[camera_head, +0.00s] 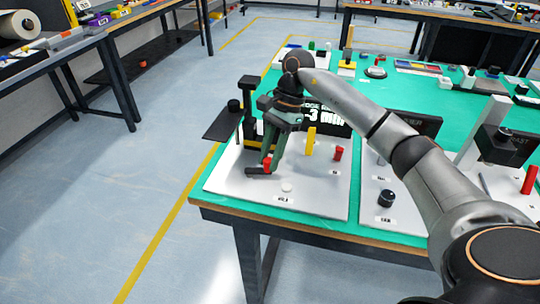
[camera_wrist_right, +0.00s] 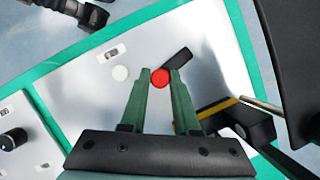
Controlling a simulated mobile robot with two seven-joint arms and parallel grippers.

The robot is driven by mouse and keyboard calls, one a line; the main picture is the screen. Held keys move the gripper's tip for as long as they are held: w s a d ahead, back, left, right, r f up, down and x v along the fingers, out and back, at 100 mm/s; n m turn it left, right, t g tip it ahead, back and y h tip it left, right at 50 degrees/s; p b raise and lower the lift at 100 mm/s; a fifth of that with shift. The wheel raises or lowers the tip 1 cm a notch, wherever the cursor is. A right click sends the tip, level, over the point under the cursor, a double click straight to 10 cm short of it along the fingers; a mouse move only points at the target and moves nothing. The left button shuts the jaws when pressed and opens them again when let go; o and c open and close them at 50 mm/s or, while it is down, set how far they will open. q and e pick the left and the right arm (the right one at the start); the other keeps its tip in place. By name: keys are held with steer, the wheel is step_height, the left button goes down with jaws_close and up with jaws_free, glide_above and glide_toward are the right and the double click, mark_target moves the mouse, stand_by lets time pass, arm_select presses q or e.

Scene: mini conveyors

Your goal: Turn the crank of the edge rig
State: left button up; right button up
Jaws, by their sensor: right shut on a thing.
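The edge rig stands on a white base plate (camera_head: 320,190) at the front left of the green-topped table. Its crank is a short black arm (camera_head: 258,171) with a red knob (camera_head: 267,162) at one end. In the right wrist view the red knob (camera_wrist_right: 160,78) sits between my fingertips, and the black crank arm (camera_wrist_right: 178,59) runs away from it up and to the right. My right gripper (camera_head: 268,158) points down and is shut on the red knob; in the right wrist view its green fingers (camera_wrist_right: 160,80) flank it. My left gripper is not in view.
The plate also bears a white button (camera_head: 287,187), a yellow post (camera_head: 311,141), a red block (camera_head: 337,153) and a black-and-yellow upright (camera_head: 248,115) with a dark plate (camera_head: 223,123). Another rig with a black knob (camera_head: 386,198) stands to the right. Floor at left is clear.

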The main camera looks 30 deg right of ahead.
jaws_close()
steer(key=shift+s, duration=0.1)
